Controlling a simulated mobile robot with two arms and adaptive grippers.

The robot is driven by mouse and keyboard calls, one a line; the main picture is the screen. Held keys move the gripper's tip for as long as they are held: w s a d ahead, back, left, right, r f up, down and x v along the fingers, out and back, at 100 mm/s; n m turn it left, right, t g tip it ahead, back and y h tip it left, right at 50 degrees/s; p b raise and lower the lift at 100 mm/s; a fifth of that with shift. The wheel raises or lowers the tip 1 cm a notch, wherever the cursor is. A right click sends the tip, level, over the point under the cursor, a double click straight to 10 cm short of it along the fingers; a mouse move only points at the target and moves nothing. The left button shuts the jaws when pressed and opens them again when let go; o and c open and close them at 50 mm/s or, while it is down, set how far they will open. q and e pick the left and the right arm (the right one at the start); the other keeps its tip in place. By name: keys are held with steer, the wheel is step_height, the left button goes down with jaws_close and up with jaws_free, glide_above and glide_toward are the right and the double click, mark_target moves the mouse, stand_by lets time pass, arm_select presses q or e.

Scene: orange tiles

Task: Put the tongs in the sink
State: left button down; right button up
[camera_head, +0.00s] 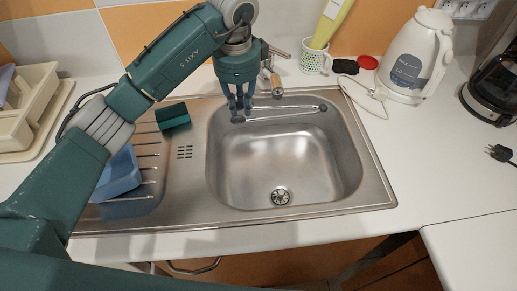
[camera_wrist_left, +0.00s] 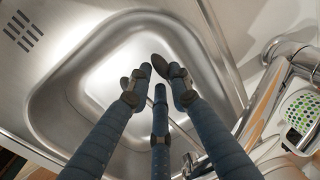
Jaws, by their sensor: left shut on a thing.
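The tongs (camera_head: 288,108) are a thin, shiny metal pair of arms with dark ends, at the back of the sink in the head view. My left gripper (camera_head: 240,116) points down and is shut on their left end. The tongs stretch right from the fingers, along the back edge of the basin. The sink (camera_head: 285,165) is a steel basin with a drain near its front. In the left wrist view my left fingers (camera_wrist_left: 158,85) are close together over the basin (camera_wrist_left: 108,70), and they hide most of the tongs. My right gripper is not in view.
A tap (camera_head: 276,85) stands behind the basin. A green sponge (camera_head: 172,116) and a blue container (camera_head: 121,175) are on the drainboard. A dotted cup (camera_head: 314,61), white kettle (camera_head: 412,60) and coffee maker (camera_head: 495,85) stand behind and right. The basin floor looks clear.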

mark_target(244, 148)
arm_select(q)
step_height(244, 148, down, 15)
steer(key=shift+r+p, duration=0.1)
steer(key=shift+p, duration=0.95)
steer(key=shift+f, duration=0.45)
steer(key=shift+f, duration=0.15)
steer(key=c, duration=1.6)
jaws_free()
